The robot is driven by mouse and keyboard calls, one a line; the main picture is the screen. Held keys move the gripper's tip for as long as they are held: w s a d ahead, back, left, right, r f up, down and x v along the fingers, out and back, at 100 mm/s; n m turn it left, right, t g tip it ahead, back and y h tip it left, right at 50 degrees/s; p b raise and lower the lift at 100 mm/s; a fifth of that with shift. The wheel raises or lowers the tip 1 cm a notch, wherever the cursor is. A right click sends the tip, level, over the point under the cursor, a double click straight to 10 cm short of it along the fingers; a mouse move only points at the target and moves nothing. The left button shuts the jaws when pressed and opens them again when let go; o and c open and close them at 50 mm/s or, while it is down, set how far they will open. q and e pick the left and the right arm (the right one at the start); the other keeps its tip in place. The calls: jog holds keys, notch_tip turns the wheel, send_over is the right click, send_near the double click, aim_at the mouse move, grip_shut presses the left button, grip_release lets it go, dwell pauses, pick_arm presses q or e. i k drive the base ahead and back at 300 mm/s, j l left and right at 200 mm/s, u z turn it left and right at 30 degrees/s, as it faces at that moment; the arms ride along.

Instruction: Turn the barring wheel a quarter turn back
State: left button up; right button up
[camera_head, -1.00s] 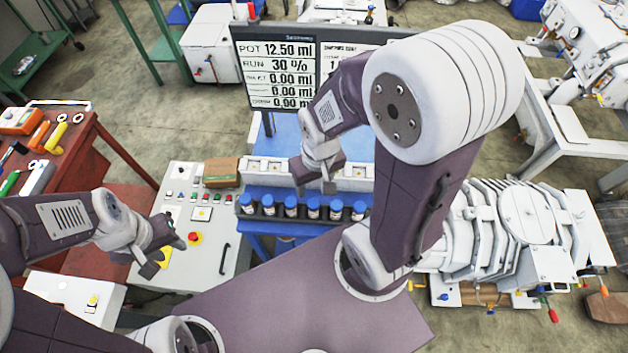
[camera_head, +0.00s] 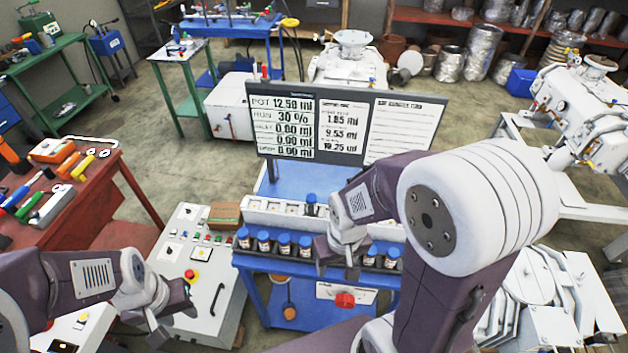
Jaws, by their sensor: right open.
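I cannot pick out the barring wheel with certainty. A round red knob (camera_head: 345,300) sits on the front of the blue cart (camera_head: 262,290), below a row of blue-capped bottles (camera_head: 283,243). My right gripper (camera_head: 338,262) is open, in front of the bottle row and above the red knob in the picture, hiding part of the row. I see no contact with the knob. My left gripper (camera_head: 168,328) hangs at the lower left, by the grey control box; its jaw gap is unclear. A pale ribbed machine (camera_head: 530,300) stands at the lower right, partly hidden by my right arm.
A display board (camera_head: 345,125) stands behind the blue cart. The grey control box (camera_head: 205,285) has a red button and a black handle. A red tool bench (camera_head: 75,215) is at the left.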

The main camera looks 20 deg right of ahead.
aim_at(344, 300)
jog(key=k+l+z, duration=0.1)
jog(key=z, duration=0.35)
jog(key=l+z, duration=0.15)
jog(key=z, duration=0.35)
jog(key=k+j, duration=0.95)
jog(key=j+z, duration=0.05)
jog(key=j, duration=0.05)
